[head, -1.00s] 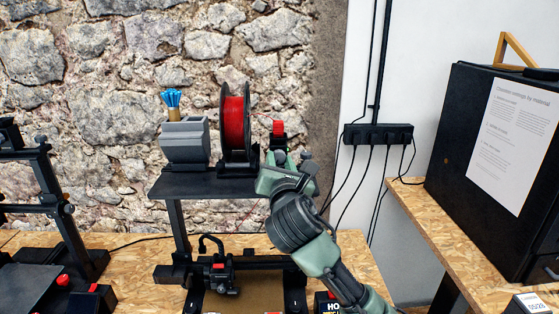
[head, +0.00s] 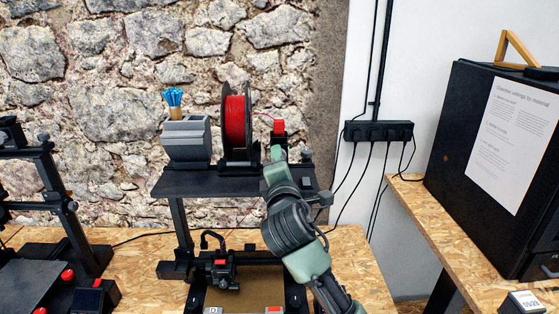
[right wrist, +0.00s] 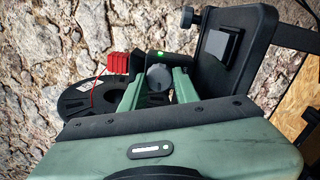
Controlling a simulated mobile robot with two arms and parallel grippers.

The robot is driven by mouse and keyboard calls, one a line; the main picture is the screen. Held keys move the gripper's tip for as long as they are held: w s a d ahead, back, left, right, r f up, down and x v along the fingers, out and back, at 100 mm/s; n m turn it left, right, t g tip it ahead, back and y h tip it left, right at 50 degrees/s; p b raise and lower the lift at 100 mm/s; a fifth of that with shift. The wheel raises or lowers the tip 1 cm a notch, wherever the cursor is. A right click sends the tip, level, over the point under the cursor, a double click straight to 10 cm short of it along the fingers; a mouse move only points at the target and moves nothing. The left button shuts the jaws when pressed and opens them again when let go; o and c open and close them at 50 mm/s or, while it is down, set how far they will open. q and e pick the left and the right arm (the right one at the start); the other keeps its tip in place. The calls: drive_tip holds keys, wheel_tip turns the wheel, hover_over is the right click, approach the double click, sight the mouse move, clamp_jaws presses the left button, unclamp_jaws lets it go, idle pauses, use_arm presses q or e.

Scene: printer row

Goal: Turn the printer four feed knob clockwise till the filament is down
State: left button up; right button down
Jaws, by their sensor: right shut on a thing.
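The round grey feed knob (right wrist: 159,77) shows in the right wrist view, held between the two green fingers of my right gripper (right wrist: 158,86). In the head view my right gripper (head: 277,160) stands at the right end of the printer's top shelf and hides the knob. A red block (head: 279,126) sits just above the gripper; it also shows in the right wrist view (right wrist: 117,63). A thin red filament (head: 264,115) runs from the red spool (head: 236,124) toward the block. Lower down, a faint red strand (head: 240,222) leads to the print head (head: 221,270).
A grey box with blue sticks (head: 186,138) stands on the black shelf (head: 205,187), left of the spool. Another printer (head: 62,200) stands at the left. A black power strip (head: 378,132) with hanging cables is on the wall, right of my arm. A black cabinet (head: 460,140) stands at the right.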

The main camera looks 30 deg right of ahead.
drive_tip(key=m, duration=0.6)
drive_tip(key=shift+m+h, duration=0.3)
drive_tip(key=shift+m, duration=0.1)
drive_tip(key=shift+f, duration=0.1)
drive_tip(key=c, duration=1.1)
unclamp_jaws()
drive_tip(key=shift+o, duration=0.2)
drive_tip(key=shift+f, duration=0.1)
